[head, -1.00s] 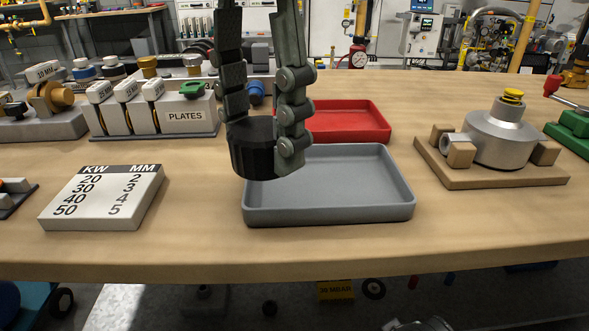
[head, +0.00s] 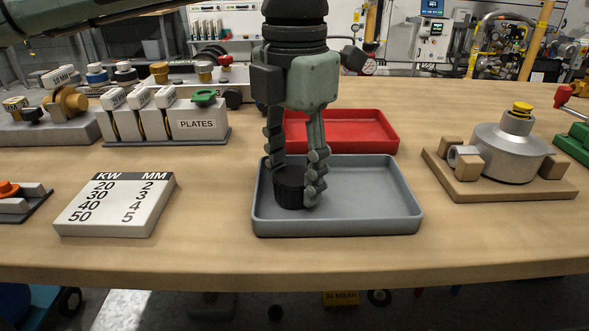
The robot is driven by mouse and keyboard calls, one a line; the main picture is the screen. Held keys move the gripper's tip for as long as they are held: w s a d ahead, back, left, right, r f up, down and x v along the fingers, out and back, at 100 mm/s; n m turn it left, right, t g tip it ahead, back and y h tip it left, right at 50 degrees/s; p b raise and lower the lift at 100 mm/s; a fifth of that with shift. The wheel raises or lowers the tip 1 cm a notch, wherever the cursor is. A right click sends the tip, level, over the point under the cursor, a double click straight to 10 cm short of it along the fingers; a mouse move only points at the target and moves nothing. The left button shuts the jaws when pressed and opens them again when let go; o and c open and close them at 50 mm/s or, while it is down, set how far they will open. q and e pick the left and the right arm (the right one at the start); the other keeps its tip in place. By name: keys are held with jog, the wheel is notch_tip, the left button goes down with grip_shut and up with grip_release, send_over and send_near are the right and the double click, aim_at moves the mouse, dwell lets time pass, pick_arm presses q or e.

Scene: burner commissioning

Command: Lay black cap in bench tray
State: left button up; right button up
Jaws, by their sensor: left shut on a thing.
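The black cap (head: 289,188) is a short dark ribbed cylinder at the left side of the grey bench tray (head: 385,227). My left gripper (head: 297,190) points down into the tray and is shut on the cap, one finger on each side. The cap is upright, inside the tray's outline and low over its floor. I cannot tell whether its underside touches the floor. The rest of the tray is empty. My right gripper is not in view.
A red tray (head: 370,130) lies just behind the grey one. A KW/MM chart block (head: 115,205) stands to the left, and the PLATES rack (head: 197,122) behind it. A metal housing on a wooden base (head: 540,190) stands to the right. Bench space in front is clear.

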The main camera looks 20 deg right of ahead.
aim_at(295, 175)
pick_arm(q)
jog(key=shift+f, duration=0.1)
jog(key=o, duration=1.3)
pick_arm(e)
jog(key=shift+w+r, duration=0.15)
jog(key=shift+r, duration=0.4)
pick_arm(q)
jog(key=shift+r, duration=6.15)
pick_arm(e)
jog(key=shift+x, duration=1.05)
